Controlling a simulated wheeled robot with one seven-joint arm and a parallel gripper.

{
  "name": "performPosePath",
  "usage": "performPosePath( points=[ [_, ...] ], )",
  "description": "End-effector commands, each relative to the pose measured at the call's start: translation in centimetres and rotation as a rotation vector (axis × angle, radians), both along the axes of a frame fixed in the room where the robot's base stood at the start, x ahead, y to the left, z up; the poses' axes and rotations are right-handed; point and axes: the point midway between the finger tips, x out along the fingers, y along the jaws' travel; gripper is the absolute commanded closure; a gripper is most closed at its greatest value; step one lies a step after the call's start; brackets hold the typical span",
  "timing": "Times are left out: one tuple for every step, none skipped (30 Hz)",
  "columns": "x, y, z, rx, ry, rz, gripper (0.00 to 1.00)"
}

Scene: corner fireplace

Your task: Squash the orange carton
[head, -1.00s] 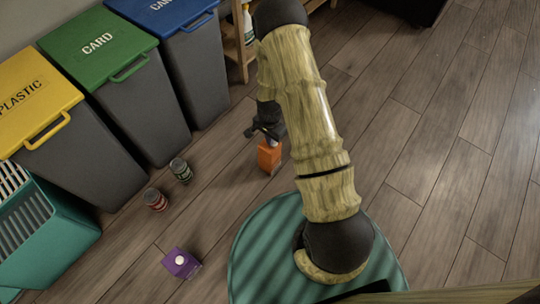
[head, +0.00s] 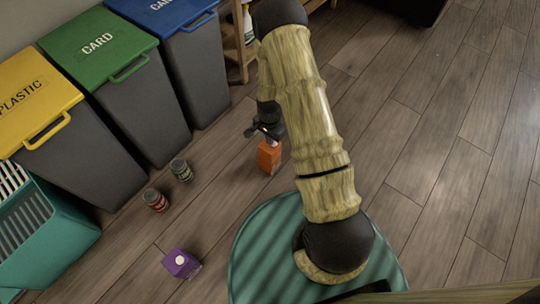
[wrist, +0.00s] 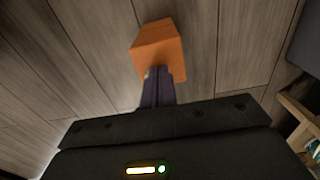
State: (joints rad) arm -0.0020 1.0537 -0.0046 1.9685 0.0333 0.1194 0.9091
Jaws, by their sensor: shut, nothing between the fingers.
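The orange carton (head: 268,158) stands upright on the wooden floor, just beyond my green round base, with a small pale spot at its top. My gripper (head: 264,131) is just above the carton, partly hidden behind my arm in the head view. In the wrist view the shut fingers (wrist: 157,78) overlap the near edge of the carton (wrist: 160,45), with nothing between them. I cannot tell whether the fingertips touch it.
A dark red can (head: 155,200), a dark green can (head: 181,170) and a purple carton (head: 181,264) stand on the floor to the left. Yellow (head: 36,95), green (head: 97,45) and blue-lidded (head: 182,12) bins and a teal crate (head: 60,243) line the left. The right floor is clear.

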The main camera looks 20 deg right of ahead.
Motion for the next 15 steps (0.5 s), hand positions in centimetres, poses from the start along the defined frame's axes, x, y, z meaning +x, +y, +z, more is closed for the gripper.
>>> performPosePath(
  points=[
    [0.0, 0.0, 0.0, 0.0, 0.0, 0.0, 1.0],
    [0.0, 0.0, 0.0, 0.0, 0.0, 0.0, 1.0],
    [0.0, 0.0, 0.0, 0.0, 0.0, 0.0, 1.0],
    [0.0, 0.0, 0.0, 0.0, 0.0, 0.0, 1.0],
    [0.0, 0.0, 0.0, 0.0, 0.0, 0.0, 1.0],
    [0.0, 0.0, -0.1, 0.0, 0.0, 0.0, 1.0],
    [0.0, 0.0, -0.1, 0.0, 0.0, 0.0, 1.0],
    [0.0, 0.0, -0.2, 0.0, 0.0, 0.0, 1.0],
    [0.0, 0.0, -0.3, 0.0, 0.0, 0.0, 1.0],
    [0.0, 0.0, -0.4, 0.0, 0.0, 0.0, 1.0],
    [0.0, 0.0, -0.5, 0.0, 0.0, 0.0, 1.0],
    [0.0, 0.0, -0.7, -0.001, 0.001, 0.0, 1.0],
    [0.0, 0.0, -0.8, -0.001, 0.001, 0.0, 1.0],
    [0.0, 0.0, -0.9, -0.001, 0.001, 0.0, 1.0],
    [0.0, 0.0, -1.0, 0.0, 0.001, 0.0, 1.0]
  ],
)
